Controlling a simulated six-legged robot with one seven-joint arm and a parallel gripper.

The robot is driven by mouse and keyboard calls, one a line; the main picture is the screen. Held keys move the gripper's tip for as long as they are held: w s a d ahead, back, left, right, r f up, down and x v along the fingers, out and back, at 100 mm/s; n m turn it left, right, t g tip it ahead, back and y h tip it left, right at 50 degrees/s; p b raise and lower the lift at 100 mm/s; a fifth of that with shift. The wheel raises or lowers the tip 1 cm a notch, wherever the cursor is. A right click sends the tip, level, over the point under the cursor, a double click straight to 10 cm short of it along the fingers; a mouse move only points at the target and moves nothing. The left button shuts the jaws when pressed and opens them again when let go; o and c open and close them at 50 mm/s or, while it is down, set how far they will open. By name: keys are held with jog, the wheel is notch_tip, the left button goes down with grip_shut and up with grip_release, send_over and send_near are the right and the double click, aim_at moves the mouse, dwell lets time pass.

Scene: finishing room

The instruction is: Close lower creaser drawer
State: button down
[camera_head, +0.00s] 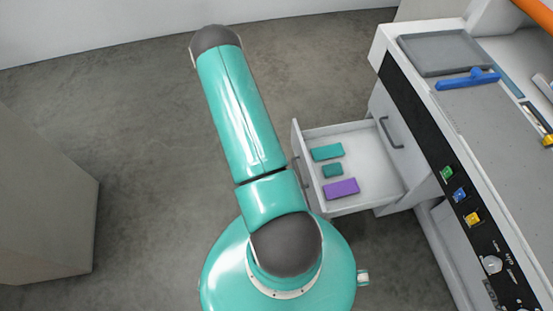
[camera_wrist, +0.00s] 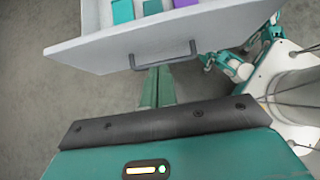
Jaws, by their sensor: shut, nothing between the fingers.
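The lower creaser drawer (camera_head: 370,143) stands pulled out from the white creaser cabinet in the head view. Two teal blocks (camera_head: 327,152) and a purple block (camera_head: 341,188) lie inside it. In the wrist view the drawer's front panel (camera_wrist: 90,52) and its grey bar handle (camera_wrist: 163,56) are close ahead. My gripper (camera_wrist: 157,72) is shut and empty, its green fingers pointing at the handle from the outer side. I cannot tell whether the fingertips touch the handle. In the head view my gripper is hidden behind my arm.
The creaser (camera_head: 408,104) has a control panel with coloured buttons (camera_head: 459,195) and another handle (camera_head: 391,132) beside the open drawer. A blue tool (camera_head: 468,79) lies on top. A grey block-like unit (camera_head: 45,200) stands at left. The floor (camera_head: 145,130) between is clear.

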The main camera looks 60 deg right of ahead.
aim_at(306, 164)
jog(key=s+d+f, duration=0.1)
jog(key=s+d, duration=0.1)
jog(key=s+d+f, duration=0.2)
jog(key=shift+s+d+f, duration=0.1)
jog(key=shift+s+d, duration=0.1)
jog(key=shift+s, duration=0.05)
jog(key=shift+s+d, duration=0.3)
jog(key=shift+d, duration=0.05)
jog(key=shift+s+d, duration=0.1)
